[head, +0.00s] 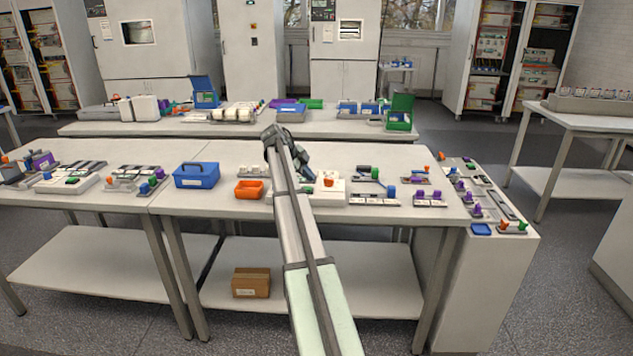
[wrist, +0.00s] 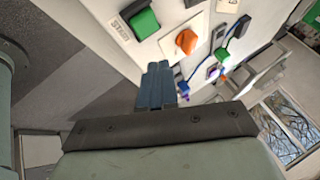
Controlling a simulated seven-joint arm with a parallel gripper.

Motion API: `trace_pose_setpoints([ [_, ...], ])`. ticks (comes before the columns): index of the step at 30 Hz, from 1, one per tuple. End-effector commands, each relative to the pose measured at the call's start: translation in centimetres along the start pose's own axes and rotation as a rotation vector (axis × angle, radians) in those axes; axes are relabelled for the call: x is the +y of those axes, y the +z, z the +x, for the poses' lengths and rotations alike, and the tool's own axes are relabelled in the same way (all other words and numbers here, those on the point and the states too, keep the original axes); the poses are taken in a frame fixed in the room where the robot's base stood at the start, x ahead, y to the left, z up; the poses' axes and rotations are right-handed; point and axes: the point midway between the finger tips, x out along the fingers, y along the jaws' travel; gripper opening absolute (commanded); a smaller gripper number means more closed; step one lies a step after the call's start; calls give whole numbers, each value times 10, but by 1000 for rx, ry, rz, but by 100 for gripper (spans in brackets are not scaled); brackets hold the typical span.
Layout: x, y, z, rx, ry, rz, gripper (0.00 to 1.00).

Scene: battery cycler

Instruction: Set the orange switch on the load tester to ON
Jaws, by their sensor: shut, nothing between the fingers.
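An orange switch (wrist: 186,41) stands up from a white panel (wrist: 171,35) in the wrist view. A green knob (wrist: 144,21) is beside it, by a label reading START. In the head view an orange knob (head: 328,181) shows on the table, just right of my arm; no ON marking is readable. My gripper (wrist: 160,80) is shut and empty, its blue-grey fingers together. In the wrist view the fingertips appear below and left of the orange switch, apart from it.
A blue caddy (head: 197,175) and an orange bin (head: 249,190) stand left of my arm on the table. Several small devices with coloured knobs stand to the right. A cardboard box (head: 251,283) is on the lower shelf. Another bench (head: 350,131) stands behind.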

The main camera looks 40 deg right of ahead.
Motion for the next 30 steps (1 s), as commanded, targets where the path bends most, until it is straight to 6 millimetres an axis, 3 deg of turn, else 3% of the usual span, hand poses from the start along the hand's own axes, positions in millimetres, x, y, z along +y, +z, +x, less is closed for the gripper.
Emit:
trace_pose_setpoints([
  [3, 0, 0, -19, -1, -1, 0, 0],
  [9, 0, 1, -38, -1, -1, -1, 0],
  [30, 1, 1, -43, -1, 0, -1, 0],
])
